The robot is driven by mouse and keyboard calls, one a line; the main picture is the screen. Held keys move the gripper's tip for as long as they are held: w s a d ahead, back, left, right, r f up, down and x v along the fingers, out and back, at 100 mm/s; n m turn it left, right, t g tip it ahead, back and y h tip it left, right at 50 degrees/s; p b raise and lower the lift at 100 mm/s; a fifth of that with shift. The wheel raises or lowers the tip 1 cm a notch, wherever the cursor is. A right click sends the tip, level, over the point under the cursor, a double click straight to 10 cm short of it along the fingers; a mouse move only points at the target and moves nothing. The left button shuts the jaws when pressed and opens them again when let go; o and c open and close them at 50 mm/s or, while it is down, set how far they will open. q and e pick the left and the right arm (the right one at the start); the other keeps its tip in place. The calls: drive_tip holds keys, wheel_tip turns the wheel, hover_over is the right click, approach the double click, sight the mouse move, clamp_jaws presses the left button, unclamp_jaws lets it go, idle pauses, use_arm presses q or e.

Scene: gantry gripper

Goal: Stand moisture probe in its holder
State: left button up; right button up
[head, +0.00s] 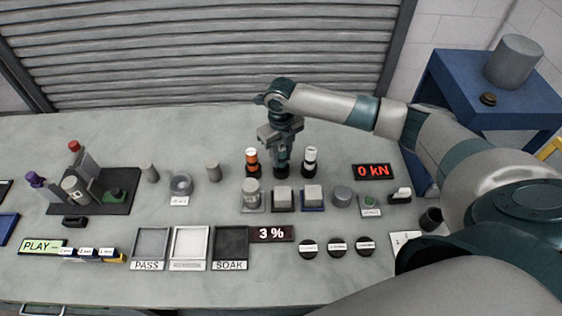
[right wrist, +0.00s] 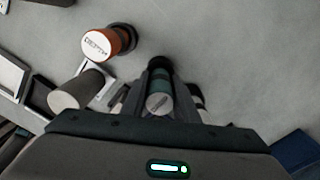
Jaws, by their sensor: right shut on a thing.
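My right gripper (head: 281,160) points down and is shut on a dark green probe (right wrist: 160,90) with a pale labelled top, which I take as the moisture probe. A round black holder (head: 281,171) is right under the gripper. The probe's lower end is at or just over this holder; I cannot tell whether it is seated. An orange probe (head: 252,160) stands upright in a black holder to the left. A white-topped probe (head: 310,158) stands to the right. The orange one also shows in the right wrist view (right wrist: 106,43). My left gripper is not in view.
In front of the probes are grey cylinders and square blocks (head: 282,199). Nearer are trays marked PASS (head: 149,266) and SOAK (head: 230,266), a 3 % display (head: 271,233) and black discs (head: 337,245). A 0 kN display (head: 373,171) stands right. The table behind the probes is clear.

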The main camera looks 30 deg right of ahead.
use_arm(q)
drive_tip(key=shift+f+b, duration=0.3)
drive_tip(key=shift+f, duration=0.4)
use_arm(e)
drive_tip(key=shift+f, duration=0.7)
drive_tip(key=o, duration=1.1)
drive_tip(key=shift+f, duration=0.1)
drive_tip(key=shift+c, duration=0.2)
wheel_tip(320, 180, up, 11)
drive_tip(key=b, duration=0.3)
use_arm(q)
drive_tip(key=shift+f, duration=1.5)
use_arm(e)
drive_tip(key=shift+r, duration=0.65)
